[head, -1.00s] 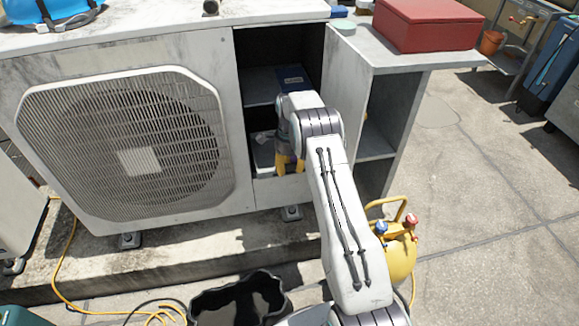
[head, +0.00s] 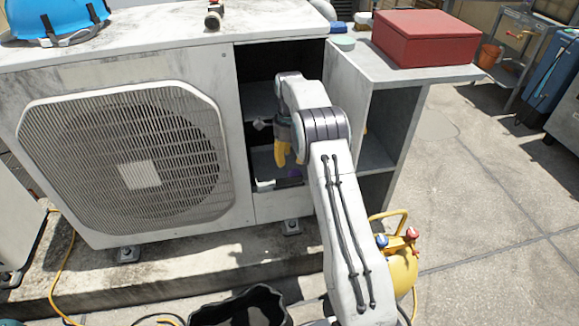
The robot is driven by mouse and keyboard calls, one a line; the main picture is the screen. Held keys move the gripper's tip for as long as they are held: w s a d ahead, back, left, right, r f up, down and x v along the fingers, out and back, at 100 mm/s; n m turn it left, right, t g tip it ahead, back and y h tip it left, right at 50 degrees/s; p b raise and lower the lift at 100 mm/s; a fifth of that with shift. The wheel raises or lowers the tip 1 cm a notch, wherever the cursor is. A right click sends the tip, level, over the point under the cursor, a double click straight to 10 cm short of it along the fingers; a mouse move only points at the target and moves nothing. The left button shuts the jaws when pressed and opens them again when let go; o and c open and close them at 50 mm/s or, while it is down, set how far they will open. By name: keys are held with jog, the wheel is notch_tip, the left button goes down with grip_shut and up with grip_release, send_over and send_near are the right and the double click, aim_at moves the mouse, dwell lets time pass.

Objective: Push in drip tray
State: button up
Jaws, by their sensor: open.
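The condenser unit (head: 222,50) stands in front of me with its service opening showing to the right of the fan grille. Low in the opening lies a pale tray (head: 265,186), which looks like the drip tray. Its front edge shows near the bottom sill, with a small dark and purple item at its right. My gripper (head: 281,158) reaches into the opening, its yellow fingertips pointing down above the tray. It is open and I see nothing held. My arm hides the right part of the opening, and I cannot tell whether the fingers touch the tray.
An inner shelf (head: 256,100) lies above the tray. The open side panel (head: 347,75) and a shelf stand with a red box (head: 427,38) bound the right. A yellow tank (head: 402,270) and a black bin (head: 240,308) stand below. Open floor lies at the right.

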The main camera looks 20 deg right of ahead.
jog(key=shift+r, duration=0.85)
jog(key=shift+o, duration=0.2)
